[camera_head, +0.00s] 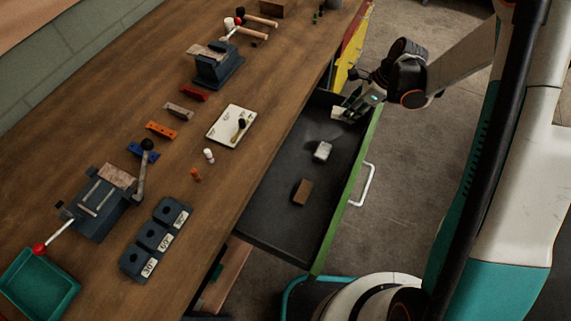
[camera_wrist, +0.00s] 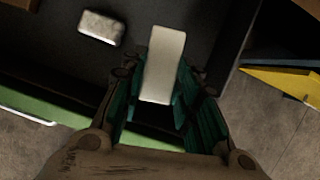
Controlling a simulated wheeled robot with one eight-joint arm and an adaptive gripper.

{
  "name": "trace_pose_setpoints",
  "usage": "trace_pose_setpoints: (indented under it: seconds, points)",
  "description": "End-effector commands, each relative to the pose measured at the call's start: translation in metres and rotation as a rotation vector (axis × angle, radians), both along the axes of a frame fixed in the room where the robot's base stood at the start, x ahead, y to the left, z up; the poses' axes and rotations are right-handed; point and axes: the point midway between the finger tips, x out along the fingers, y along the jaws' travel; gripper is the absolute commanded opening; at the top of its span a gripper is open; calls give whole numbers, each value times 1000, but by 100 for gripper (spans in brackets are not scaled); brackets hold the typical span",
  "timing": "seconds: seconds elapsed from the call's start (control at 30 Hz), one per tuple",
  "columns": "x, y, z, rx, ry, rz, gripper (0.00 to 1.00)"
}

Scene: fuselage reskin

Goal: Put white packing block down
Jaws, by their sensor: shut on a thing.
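My gripper (camera_head: 349,107) is over the far end of the open drawer (camera_head: 275,212). It is shut on the white packing block (camera_wrist: 162,66), which shows upright between the teal fingers in the wrist view. In the head view the same block (camera_head: 339,113) is a small pale shape at the fingertips. I cannot tell whether its underside touches the drawer floor. A second pale block (camera_head: 322,151) lies in the drawer, and it also shows at the upper left of the wrist view (camera_wrist: 101,28). A brown block (camera_head: 302,192) lies nearer in the drawer.
The drawer's green front (camera_head: 345,192) with a white handle (camera_head: 362,185) borders it on the right. The wooden workbench (camera_head: 225,185) at left carries vises, a white board (camera_head: 231,125) and small tools. The drawer's near part is clear. A yellow panel (camera_head: 352,50) stands beyond its far end.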

Motion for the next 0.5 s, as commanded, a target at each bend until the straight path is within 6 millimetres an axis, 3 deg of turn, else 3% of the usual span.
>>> trace_pose_setpoints:
  seconds: [0.27, 0.5]
  points:
    - [8, 11, -15, -1, 2, -168, 2]
    - [23, 56, -41, -1, 2, -167, 2]
